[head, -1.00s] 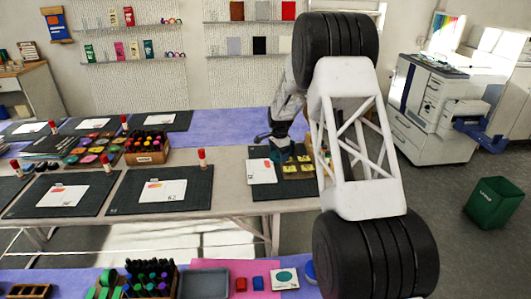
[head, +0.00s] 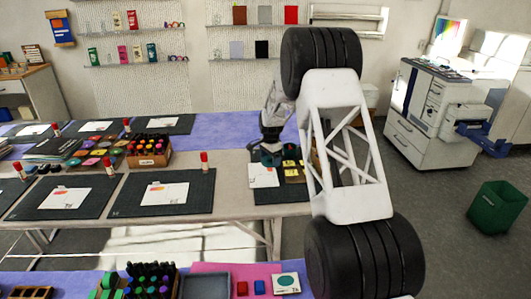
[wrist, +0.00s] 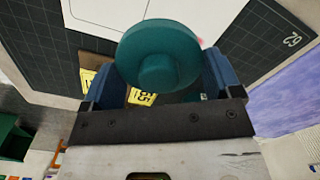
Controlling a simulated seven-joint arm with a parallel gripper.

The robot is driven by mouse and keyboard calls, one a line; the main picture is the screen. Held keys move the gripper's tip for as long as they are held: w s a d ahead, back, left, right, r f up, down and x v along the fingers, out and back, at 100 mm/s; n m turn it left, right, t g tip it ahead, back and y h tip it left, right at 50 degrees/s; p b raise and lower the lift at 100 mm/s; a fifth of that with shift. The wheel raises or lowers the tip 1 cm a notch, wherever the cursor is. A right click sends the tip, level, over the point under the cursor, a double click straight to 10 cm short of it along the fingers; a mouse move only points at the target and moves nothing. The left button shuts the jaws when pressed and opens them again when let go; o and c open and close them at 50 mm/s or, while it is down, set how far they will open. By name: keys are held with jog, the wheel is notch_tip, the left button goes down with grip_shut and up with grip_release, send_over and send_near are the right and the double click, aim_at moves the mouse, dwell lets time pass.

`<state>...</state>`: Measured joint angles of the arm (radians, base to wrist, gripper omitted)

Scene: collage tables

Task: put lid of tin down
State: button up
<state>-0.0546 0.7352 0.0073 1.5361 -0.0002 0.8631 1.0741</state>
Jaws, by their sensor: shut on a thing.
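My gripper (wrist: 160,72) has blue fingers and is shut on a round teal lid with a central knob (wrist: 172,36). The lid lies between the fingers in the wrist view. In the head view my gripper (head: 271,150) is over the far table's right-hand dark mat (head: 268,196), with a small teal patch of the lid under it. A white sheet (head: 263,177) lies on that mat, and it shows beyond the lid in the wrist view (wrist: 105,15). I cannot make out the tin's body. The lid's height above the mat is unclear.
Yellow-labelled dark items (head: 293,168) lie right of the sheet, close to my gripper; their labels show below the lid in the wrist view (wrist: 143,97). A red-capped glue stick (head: 204,162) and a wooden marker box (head: 148,157) stand to the left. A green bin (head: 497,207) is on the floor.

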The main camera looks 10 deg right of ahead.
jog(key=shift+w+a+f, duration=0.15)
jog(key=shift+w+f, duration=0.1)
jog(key=shift+w, duration=2.1)
jog(key=shift+w+a+f, duration=0.1)
jog(key=shift+w+f, duration=0.1)
jog(key=shift+w, duration=2.2)
jog(key=shift+w+a+f, duration=0.15)
jog(key=shift+w+f, duration=0.1)
jog(key=shift+w, duration=2.1)
jog(key=shift+f, duration=0.1)
jog(key=shift+f, duration=1.65)
jog(key=shift+f, duration=0.15)
jog(key=o, duration=0.7)
jog(key=shift+r, duration=0.2)
notch_tip(320, 180, up, 12)
jog(key=shift+f, duration=0.1)
